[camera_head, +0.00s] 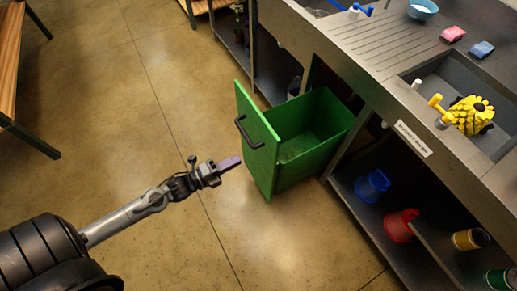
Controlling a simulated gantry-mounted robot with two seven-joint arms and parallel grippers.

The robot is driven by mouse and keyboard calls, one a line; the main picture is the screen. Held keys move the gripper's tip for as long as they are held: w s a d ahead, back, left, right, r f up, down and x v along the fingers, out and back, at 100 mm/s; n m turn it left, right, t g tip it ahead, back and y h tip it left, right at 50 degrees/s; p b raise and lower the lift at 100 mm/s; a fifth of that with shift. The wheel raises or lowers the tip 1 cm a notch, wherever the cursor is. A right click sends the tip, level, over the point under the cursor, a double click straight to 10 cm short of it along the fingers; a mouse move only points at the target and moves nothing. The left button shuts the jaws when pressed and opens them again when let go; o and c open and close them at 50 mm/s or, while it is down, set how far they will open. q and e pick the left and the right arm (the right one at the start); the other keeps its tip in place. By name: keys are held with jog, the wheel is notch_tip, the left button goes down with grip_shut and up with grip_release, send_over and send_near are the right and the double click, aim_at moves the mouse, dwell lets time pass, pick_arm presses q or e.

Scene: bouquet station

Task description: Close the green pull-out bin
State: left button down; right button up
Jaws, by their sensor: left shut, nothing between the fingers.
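The green pull-out bin (316,120) stands pulled out from under the metal counter, its open top showing an empty-looking inside. Its flat green front panel (262,165) faces left and carries a dark handle (243,132). My left gripper (229,164) is shut and empty, in front of the panel, just left of it and a little below the handle in the picture. A gap of floor shows between the fingertips and the panel. My right gripper is not in view.
The metal counter (345,50) runs along the right, with a sink holding a yellow flower-like object (470,114). Blue (372,186) and red (400,225) buckets sit on the shelf below. A wooden bench (10,60) stands at far left. The floor between is clear.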

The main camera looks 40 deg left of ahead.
aim_at(268, 145)
pick_arm(q)
jog(key=b+x, duration=0.3)
jog(key=x, duration=0.6)
jog(key=shift+w+d, duration=0.1)
jog(key=shift+w, duration=0.15)
jog(key=shift+w+d, duration=0.15)
jog(key=shift+w, duration=0.2)
jog(key=shift+w, duration=0.1)
